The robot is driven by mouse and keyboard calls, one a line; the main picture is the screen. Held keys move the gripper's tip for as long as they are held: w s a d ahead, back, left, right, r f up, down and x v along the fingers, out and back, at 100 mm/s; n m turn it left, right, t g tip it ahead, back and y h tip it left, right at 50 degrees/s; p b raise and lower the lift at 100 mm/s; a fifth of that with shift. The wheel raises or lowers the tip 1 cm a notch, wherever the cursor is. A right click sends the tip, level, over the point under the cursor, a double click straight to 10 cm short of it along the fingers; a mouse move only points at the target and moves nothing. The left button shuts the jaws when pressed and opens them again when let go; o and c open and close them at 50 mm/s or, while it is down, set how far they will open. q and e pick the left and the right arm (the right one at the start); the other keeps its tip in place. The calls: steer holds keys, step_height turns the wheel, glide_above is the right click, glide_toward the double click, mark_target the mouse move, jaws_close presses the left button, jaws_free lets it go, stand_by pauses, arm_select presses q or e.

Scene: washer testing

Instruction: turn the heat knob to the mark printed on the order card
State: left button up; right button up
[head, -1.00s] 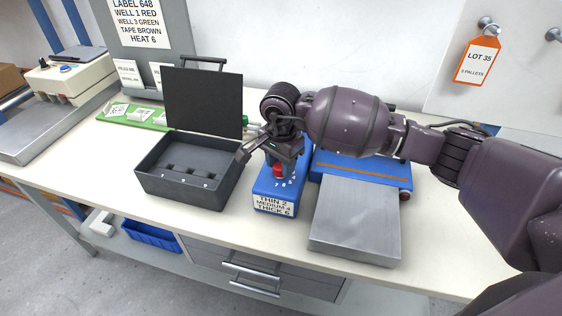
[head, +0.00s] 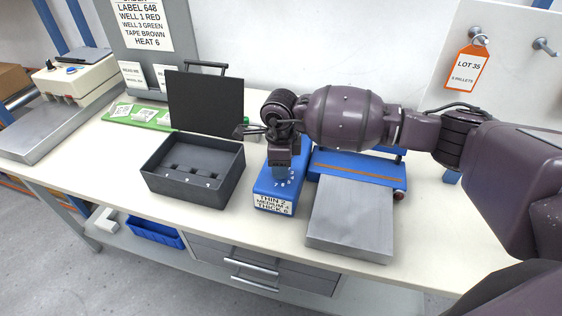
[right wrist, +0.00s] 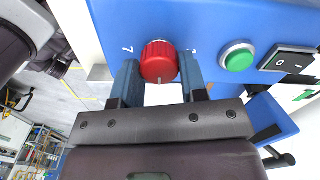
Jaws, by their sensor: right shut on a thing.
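The order card (head: 145,24) hangs at the back left and reads "HEAT 6". The blue sealer (head: 268,204) stands mid-table, with white numbers on top and a "THIN 2, MEDIUM 4, THICK 6" label in front. My right gripper (head: 281,165) points down over it and hides its knob in the head view. In the right wrist view, the red heat knob (right wrist: 159,62) sits between the two fingers of the right gripper (right wrist: 159,75), which is shut on it. A "7" is printed left of the knob; the pointer's setting cannot be read. My left gripper is out of view.
An open black case (head: 192,180) stands left of the sealer. A metal plate (head: 350,215) with a blue rear part lies to the right. In the wrist view, a green button (right wrist: 238,57) and a black rocker switch (right wrist: 287,58) are beside the knob.

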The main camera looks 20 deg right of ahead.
steer(key=m+p, duration=0.1)
steer(key=m, duration=0.2)
steer(key=shift+r+m, duration=0.15)
steer(key=shift+m, duration=0.25)
steer(key=m+p, duration=0.1)
steer(key=m, duration=0.1)
steer(key=shift+m, duration=0.3)
steer(key=m+p, duration=0.2)
steer(key=m, duration=0.2)
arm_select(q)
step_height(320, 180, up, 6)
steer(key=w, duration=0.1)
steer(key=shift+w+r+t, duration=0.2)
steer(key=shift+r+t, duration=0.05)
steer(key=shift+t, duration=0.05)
arm_select(e)
steer(key=shift+a+m, duration=0.1)
steer(key=shift+m, duration=0.7)
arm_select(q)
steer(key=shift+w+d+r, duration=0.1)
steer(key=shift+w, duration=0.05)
arm_select(e)
steer(key=o, duration=0.9)
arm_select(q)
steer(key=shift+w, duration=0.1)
